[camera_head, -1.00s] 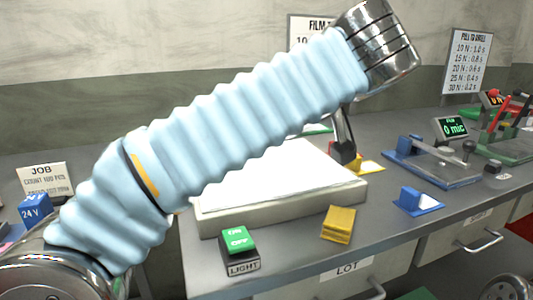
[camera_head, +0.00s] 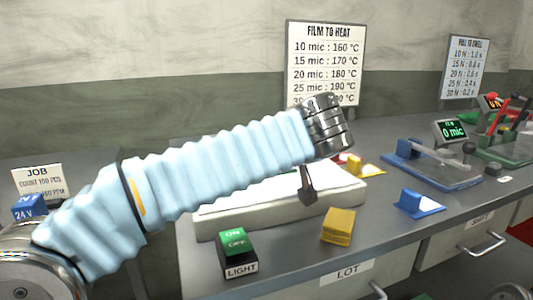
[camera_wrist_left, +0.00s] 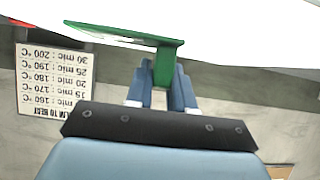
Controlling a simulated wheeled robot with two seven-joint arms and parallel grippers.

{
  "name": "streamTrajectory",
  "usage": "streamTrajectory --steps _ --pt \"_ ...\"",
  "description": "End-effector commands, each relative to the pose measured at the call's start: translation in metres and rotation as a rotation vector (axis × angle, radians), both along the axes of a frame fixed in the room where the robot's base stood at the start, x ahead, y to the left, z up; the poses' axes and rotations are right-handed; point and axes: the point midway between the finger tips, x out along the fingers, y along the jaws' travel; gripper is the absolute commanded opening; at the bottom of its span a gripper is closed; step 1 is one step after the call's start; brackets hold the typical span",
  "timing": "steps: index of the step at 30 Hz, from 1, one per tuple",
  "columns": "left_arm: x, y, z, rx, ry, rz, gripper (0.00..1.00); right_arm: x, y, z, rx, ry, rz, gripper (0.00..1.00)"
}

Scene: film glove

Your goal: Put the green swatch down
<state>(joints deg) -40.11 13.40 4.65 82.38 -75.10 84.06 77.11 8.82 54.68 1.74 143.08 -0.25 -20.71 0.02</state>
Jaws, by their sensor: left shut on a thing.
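The green swatch (camera_wrist_left: 125,35) is in the left wrist view, a thin green plate with a green tab. My left gripper (camera_wrist_left: 162,88) is shut on the tab between its blue fingers. In the head view my left arm reaches across from the left. The gripper's dark part (camera_head: 307,190) hangs over the white light panel (camera_head: 235,218). The swatch is hidden behind my arm in the head view. I cannot tell whether the swatch touches the panel. My right gripper is not in view.
A green LIGHT switch (camera_head: 237,252) and a yellow block (camera_head: 338,226) stand in front of the panel. A yellow-and-red piece (camera_head: 352,165) is behind it. A blue block (camera_head: 418,203) and a film gauge (camera_head: 440,165) stand to the right. Grey bench is clear between them.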

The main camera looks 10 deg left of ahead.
Motion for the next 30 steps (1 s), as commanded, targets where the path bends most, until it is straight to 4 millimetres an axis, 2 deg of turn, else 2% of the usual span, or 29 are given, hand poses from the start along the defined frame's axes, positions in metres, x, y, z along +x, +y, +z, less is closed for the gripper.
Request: streamTrajectory --steps 3,4,9,20,30 --pt "0.0 0.0 -0.005 0.0 0.0 0.0 0.0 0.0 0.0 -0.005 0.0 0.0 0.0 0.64" --pt "0.0 0.0 -0.003 0.0 0.0 0.0 0.26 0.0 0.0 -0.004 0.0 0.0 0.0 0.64" --pt "0.0 0.0 -0.003 0.0 0.0 0.0 0.48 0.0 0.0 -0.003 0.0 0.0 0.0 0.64" --pt "-0.002 -0.002 0.003 -0.001 -0.001 -0.002 0.48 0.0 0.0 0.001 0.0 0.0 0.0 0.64" --pt "-0.056 -0.039 0.037 -0.001 -0.002 -0.004 0.48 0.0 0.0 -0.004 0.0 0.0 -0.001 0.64"
